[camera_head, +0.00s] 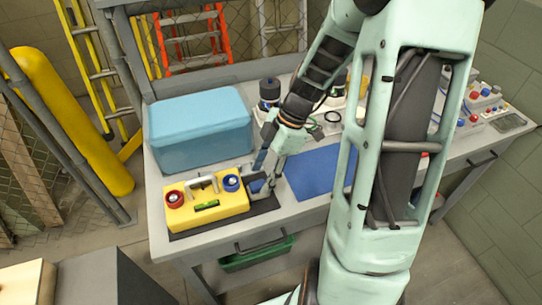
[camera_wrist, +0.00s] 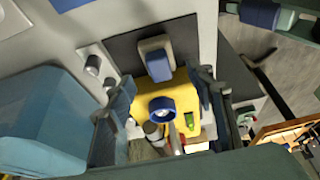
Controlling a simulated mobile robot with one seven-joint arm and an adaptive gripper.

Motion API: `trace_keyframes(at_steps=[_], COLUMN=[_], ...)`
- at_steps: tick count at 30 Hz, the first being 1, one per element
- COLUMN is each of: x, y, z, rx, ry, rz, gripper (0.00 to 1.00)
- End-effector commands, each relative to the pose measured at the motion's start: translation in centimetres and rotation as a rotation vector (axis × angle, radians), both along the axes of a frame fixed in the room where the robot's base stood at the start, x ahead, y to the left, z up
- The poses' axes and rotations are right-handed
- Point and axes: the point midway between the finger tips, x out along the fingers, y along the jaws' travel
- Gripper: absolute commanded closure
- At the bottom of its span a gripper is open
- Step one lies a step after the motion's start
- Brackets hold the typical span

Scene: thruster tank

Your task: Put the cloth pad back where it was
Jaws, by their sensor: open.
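A small beige block with a blue face (camera_wrist: 157,60) rests on the dark mat (camera_wrist: 120,45), beside the yellow box; it may be the cloth pad, but I cannot be sure. In the head view a small blue patch shows by my fingers at the box's right end. My gripper (camera_head: 262,178) is at that end of the yellow box (camera_head: 207,203). In the wrist view my gripper (camera_wrist: 165,95) is open, its fingers apart with the box and its blue knob (camera_wrist: 161,109) seen between them. I see nothing held.
A light-blue bin (camera_head: 200,130) stands behind the yellow box. A flat blue mat (camera_head: 310,172) lies to the right, partly behind my arm. A dark lidded object (camera_head: 269,92) stands further back. A control box (camera_head: 485,105) is at the far right. The bench's front edge is close.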

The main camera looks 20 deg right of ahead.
Motion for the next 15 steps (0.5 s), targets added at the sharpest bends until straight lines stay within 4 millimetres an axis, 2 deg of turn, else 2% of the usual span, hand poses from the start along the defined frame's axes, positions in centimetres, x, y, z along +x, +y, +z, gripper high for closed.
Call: trace_keyframes(at_steps=[3, 7, 15], x=[0.1, 0.1, 0.0], y=[-1.2, -2.1, -2.9], z=[2.7, 4.9, 7.1], rx=[-0.003, -0.003, -0.001], ry=[-0.004, -0.003, -0.001], rz=[-0.003, -0.002, -0.001], gripper=[0.51, 0.51, 0.51])
